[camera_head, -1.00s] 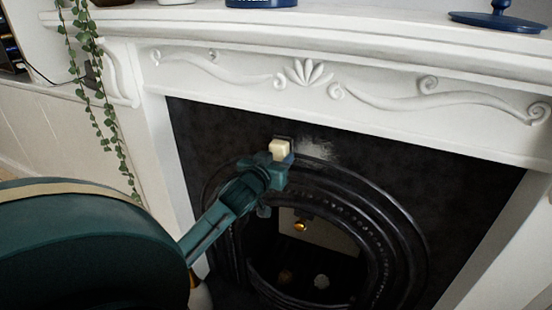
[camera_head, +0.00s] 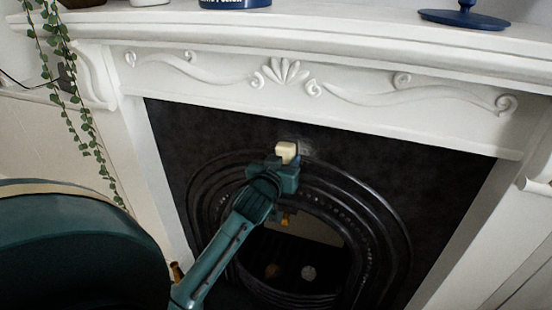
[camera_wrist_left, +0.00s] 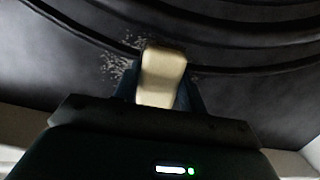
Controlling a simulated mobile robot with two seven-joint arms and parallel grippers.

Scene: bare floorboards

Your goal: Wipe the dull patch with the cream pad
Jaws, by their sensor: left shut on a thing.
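The cream pad (camera_head: 286,150) is held in my left gripper (camera_head: 287,162), which is shut on it. The pad is up at the dark fireplace panel (camera_head: 220,135), just above the top of the arched black surround. In the left wrist view the cream pad (camera_wrist_left: 161,76) sits between the fingers. The dull patch (camera_head: 305,147) shows as a faint greyish area beside the pad. In the wrist view the patch (camera_wrist_left: 118,78) is pale speckling to the left of and around the pad's end. The pad covers part of it; I cannot tell for sure whether it touches the panel. My right gripper is not in view.
The white mantel (camera_head: 340,45) with carved mouldings juts out above the panel. A blue stand (camera_head: 464,18) and a blue tin (camera_head: 235,3) stand on it. A trailing plant (camera_head: 75,110) hangs at the left. The arched surround (camera_head: 385,215) frames the dark grate opening.

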